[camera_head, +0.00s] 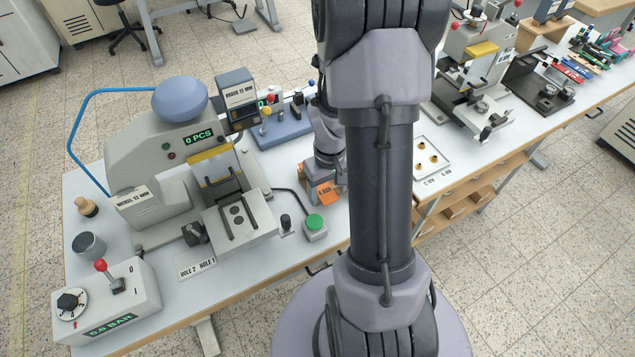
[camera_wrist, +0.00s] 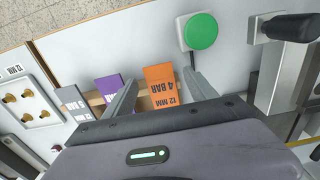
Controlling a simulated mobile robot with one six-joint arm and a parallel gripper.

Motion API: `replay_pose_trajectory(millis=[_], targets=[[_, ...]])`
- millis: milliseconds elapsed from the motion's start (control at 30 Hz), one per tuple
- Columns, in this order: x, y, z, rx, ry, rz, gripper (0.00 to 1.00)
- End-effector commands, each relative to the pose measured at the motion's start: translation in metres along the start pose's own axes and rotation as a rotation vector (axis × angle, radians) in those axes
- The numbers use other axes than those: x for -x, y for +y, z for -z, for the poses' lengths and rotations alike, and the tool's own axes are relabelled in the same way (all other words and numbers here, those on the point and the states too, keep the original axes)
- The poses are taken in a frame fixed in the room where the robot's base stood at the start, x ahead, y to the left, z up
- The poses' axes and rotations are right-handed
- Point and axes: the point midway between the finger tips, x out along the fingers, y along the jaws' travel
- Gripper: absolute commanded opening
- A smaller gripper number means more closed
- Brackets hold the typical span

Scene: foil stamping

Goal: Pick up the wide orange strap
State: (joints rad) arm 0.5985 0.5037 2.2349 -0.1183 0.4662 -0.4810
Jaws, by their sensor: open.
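My gripper (camera_wrist: 160,76) is open and empty. In the wrist view its two fingers flank the orange strap, one on each side. How far the fingers are above the strap is hard to tell.
A purple strap (camera_wrist: 107,89) and a grey strap (camera_wrist: 71,98) are left of the orange one. A green button (camera_wrist: 199,32) is close by on the right. The stamping press (camera_head: 150,150) stands left; a tray with gold pieces (camera_head: 444,166) lies right.

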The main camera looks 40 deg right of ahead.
Motion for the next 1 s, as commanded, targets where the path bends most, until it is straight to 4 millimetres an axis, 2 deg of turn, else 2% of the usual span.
replay_pose_trajectory(millis=[733, 767, 1000], targets=[[-0.0035, -0.0001, 0.0000, 0.000, 0.000, 0.000, 0.65], [-0.0035, -0.0002, 0.0000, 0.000, 0.000, 0.000, 0.64], [-0.0035, -0.0002, 0.0000, 0.000, 0.000, 0.000, 0.16]])
